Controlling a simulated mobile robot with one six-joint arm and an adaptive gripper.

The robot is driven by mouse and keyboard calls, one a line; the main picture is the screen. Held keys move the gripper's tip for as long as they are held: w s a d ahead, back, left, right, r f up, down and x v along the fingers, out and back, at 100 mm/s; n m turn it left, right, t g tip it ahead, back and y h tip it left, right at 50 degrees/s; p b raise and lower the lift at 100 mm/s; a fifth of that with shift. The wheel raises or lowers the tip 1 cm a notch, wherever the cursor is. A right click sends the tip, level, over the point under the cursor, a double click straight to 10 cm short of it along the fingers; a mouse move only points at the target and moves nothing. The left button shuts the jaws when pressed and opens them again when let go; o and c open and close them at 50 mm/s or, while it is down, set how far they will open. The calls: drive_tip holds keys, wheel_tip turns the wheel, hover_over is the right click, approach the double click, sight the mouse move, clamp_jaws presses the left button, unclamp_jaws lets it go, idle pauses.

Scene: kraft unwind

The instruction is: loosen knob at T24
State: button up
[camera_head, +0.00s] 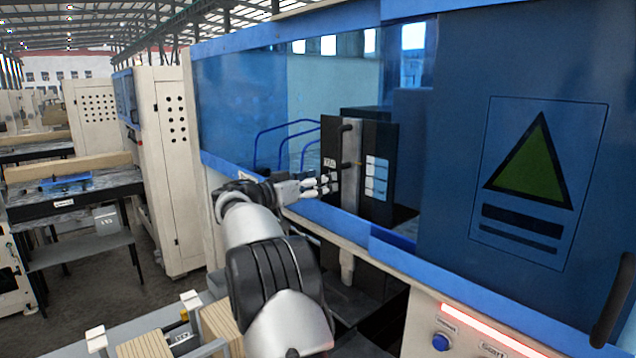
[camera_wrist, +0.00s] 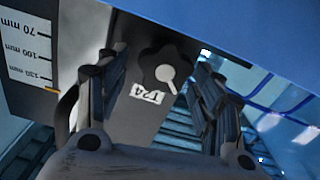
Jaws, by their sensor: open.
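The knob (camera_wrist: 158,68) is black and lobed, with a pale round spot and a short pale stem on its face. It sits on a dark plate above a tilted white label (camera_wrist: 147,94) reading T24. My gripper (camera_wrist: 155,72) is open, its two dark fingers on the left and right of the knob in the wrist view. I cannot tell whether they touch it. In the head view my gripper (camera_head: 330,183) reaches through the machine's opening to a black block (camera_head: 377,140) with white labels. The knob cannot be made out clearly there.
A scale plate (camera_wrist: 28,50) marked in mm stands left of the knob. The blue machine door (camera_head: 540,160) is on the right, with a blue sill (camera_head: 345,222) below the opening. Blue curved tubes (camera_head: 285,135) lie behind my gripper. A workbench (camera_head: 75,195) stands far left.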

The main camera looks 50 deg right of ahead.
drive_tip(key=shift+a, duration=0.1)
drive_tip(key=w+a, duration=0.1)
drive_tip(key=a, duration=1.1)
drive_tip(key=shift+w, duration=0.15)
drive_tip(key=shift+d, duration=0.1)
